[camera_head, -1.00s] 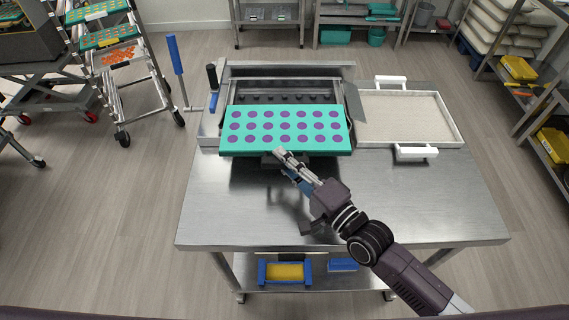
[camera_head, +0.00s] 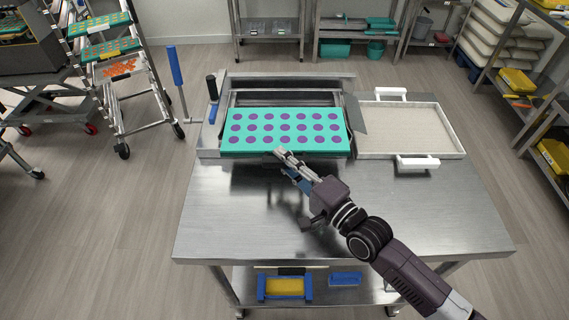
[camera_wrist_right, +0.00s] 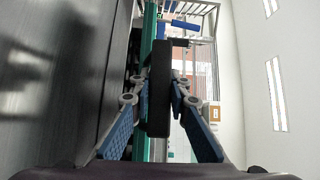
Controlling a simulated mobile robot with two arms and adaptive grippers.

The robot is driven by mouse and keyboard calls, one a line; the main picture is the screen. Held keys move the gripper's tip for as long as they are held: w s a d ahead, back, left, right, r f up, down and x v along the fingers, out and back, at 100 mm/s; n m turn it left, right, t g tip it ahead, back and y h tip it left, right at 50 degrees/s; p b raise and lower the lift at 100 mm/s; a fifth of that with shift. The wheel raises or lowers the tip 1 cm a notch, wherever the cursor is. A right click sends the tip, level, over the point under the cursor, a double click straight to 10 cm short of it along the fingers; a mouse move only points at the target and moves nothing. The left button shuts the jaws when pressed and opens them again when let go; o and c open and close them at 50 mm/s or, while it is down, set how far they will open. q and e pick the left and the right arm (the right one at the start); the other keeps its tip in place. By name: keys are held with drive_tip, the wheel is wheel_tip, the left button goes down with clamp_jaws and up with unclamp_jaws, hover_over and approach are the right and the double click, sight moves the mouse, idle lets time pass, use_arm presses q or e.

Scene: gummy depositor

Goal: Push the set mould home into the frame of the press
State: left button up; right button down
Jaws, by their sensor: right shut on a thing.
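The set mould (camera_head: 285,144) is a flat teal slab with rows of purple round pieces. It lies level at the front of the steel press (camera_head: 208,143), its far edge inside the press frame and its front edge towards me. My right gripper (camera_head: 283,155) is at the middle of the mould's front edge. In the right wrist view, its fingers (camera_wrist_right: 160,95) are shut on a dark block (camera_wrist_right: 160,80) beside the teal mould edge (camera_wrist_right: 147,40). How the block joins the mould or press is hidden. My left gripper is not in view.
A white-framed tray (camera_head: 460,152) with white handles sits right of the press. A blue-handled lever (camera_head: 175,66) stands at the press's left. A rack (camera_head: 125,100) with more moulds stands at left.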

sight(286, 139)
drive_tip(key=shift+w+b, duration=2.45)
drive_tip(key=shift+w, duration=1.65)
drive_tip(key=c, duration=1.7)
unclamp_jaws()
drive_tip(key=shift+c, duration=0.2)
drive_tip(key=shift+f, duration=0.1)
drive_tip(key=shift+s+d, duration=0.15)
drive_tip(key=v, duration=1.1)
drive_tip(key=shift+s+d, duration=0.15)
drive_tip(key=shift+d, duration=0.1)
